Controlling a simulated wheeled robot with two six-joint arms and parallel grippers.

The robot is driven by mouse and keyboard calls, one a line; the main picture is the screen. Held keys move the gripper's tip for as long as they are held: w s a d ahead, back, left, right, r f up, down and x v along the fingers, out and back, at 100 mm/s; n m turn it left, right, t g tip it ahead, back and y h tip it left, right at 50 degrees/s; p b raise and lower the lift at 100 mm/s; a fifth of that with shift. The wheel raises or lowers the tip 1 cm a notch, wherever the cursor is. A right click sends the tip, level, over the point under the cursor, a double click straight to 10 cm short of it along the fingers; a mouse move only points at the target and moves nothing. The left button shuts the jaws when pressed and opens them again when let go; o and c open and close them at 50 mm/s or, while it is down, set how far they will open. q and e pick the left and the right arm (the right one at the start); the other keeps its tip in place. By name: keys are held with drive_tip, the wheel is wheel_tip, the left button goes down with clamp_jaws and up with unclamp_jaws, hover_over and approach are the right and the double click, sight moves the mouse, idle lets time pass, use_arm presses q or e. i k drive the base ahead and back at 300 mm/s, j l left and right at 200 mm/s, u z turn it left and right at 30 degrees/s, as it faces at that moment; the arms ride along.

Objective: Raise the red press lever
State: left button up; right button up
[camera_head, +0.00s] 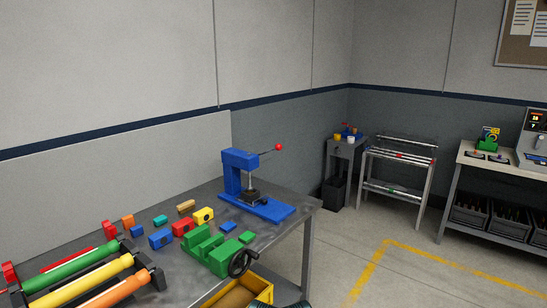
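The blue press (236,175) stands upright on its blue base plate (270,208) near the right end of the grey workbench. Its lever is a thin dark rod reaching right from the press head, tilted slightly upward, with a red ball knob (279,147) at its end. A vertical spindle hangs from the head above a small dark block (251,195) on the base. No gripper can be made out in the view, and nothing touches the lever.
A green vise (215,250) with a dark handwheel and several coloured blocks are on the workbench (180,268) left of the press. Coloured rollers (85,280) lie front left. A yellow bin (237,293) is at the bottom. Open floor lies to the right.

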sight(279, 146)
drive_tip(key=i+l, duration=0.2)
drive_tip(key=i, duration=0.25)
drive_tip(key=i+l, duration=0.25)
drive_tip(key=i, duration=0.2)
drive_tip(key=i+l+z, duration=0.1)
drive_tip(key=i, duration=0.35)
drive_tip(key=i+l, duration=0.3)
drive_tip(key=i, duration=0.15)
